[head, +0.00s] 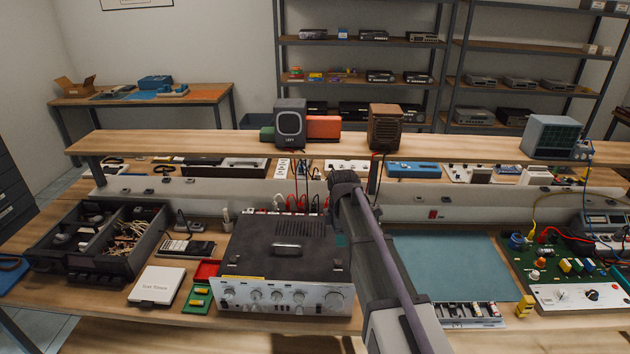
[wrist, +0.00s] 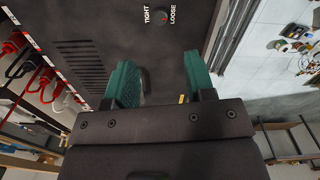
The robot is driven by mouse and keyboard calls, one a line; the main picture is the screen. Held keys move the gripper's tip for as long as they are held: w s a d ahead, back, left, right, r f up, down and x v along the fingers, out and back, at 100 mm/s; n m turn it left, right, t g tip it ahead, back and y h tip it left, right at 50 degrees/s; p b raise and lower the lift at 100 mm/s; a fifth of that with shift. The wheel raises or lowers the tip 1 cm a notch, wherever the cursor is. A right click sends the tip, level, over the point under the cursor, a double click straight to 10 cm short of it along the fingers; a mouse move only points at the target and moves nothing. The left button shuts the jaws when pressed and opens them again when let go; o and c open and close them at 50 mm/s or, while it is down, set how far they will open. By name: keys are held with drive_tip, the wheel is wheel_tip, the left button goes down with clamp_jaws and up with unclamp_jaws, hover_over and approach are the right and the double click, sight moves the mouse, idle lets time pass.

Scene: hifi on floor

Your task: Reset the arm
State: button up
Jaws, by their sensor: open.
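My arm reaches from the lower right of the head view up to the middle of the workbench (head: 110,303). My gripper (wrist: 160,85) shows in the wrist view with two green fingers apart and nothing between them. The fingers are over the dark top of the amplifier (wrist: 95,25), near a small knob (wrist: 162,16) marked TIGHT and LOOSE. I cannot tell whether the fingers touch the amplifier.
Red cables (wrist: 40,85) and plugs lie close beside the gripper. A raised shelf (head: 230,146) carries a grey speaker (head: 290,124) and a brown speaker (head: 385,127). A teal mat (head: 455,265) to the right is mostly bare. A dark divided tray (head: 95,240) sits at left.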

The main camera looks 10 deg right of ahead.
drive_tip(key=s+f+m+b, duration=0.2)
drive_tip(key=s+m, duration=0.7)
drive_tip(key=s, duration=0.3)
drive_tip(key=s+f+m+b, duration=0.2)
drive_tip(key=s+m, duration=0.7)
drive_tip(key=s, duration=0.3)
drive_tip(key=shift+f+b, duration=0.35)
drive_tip(key=shift+d, duration=0.1)
